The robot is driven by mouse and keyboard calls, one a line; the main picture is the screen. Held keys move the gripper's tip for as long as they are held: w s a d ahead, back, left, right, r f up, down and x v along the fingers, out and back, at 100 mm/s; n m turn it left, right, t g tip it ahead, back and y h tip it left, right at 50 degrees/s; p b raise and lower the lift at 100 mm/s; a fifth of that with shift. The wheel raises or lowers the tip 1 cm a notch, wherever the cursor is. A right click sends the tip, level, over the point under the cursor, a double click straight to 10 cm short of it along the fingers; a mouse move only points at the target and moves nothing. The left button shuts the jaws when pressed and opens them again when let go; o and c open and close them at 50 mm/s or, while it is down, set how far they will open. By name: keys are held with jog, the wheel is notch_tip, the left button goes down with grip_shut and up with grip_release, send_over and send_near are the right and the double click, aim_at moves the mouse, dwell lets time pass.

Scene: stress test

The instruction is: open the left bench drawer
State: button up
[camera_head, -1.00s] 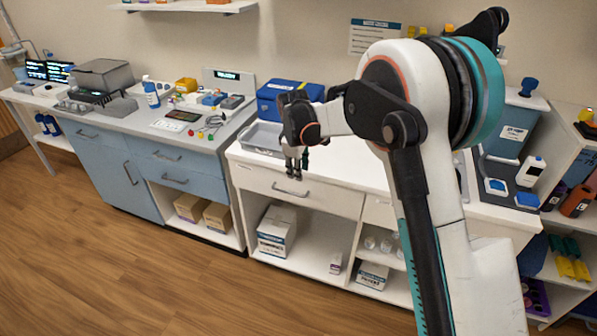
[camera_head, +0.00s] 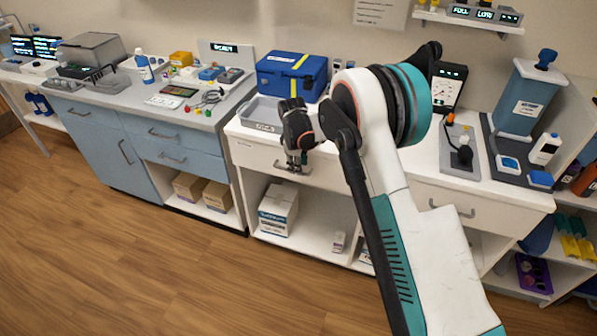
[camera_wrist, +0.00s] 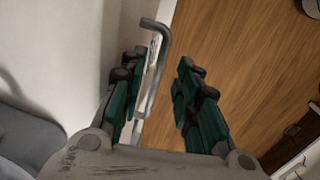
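The left drawer (camera_head: 250,155) of the white bench is shut, its front flush with the bench. Its grey bar handle (camera_head: 279,166) is partly hidden by my gripper (camera_head: 293,160) in the head view. In the wrist view, my gripper (camera_wrist: 157,72) is open with its green and black fingers apart. The handle (camera_wrist: 156,62) shows between the fingers, nearer the left finger. I cannot tell whether they touch. The white drawer front (camera_wrist: 65,45) is at the left of the wrist view.
A grey tray (camera_head: 258,113) and a blue case (camera_head: 291,75) stand on the bench top above the drawer. The right drawer's handle (camera_head: 452,209) is beyond my arm. A box (camera_head: 278,209) is on the open shelf below. The wood floor (camera_head: 150,265) in front is clear.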

jog(key=shift+w+d+f+b, duration=0.1)
jog(key=shift+w+f+b, duration=0.05)
jog(key=shift+f, duration=0.5)
jog(key=shift+w+f+b, duration=0.1)
jog(key=shift+f+b, duration=0.05)
jog(key=shift+f, duration=0.5)
jog(key=shift+c, duration=0.4)
grip_shut()
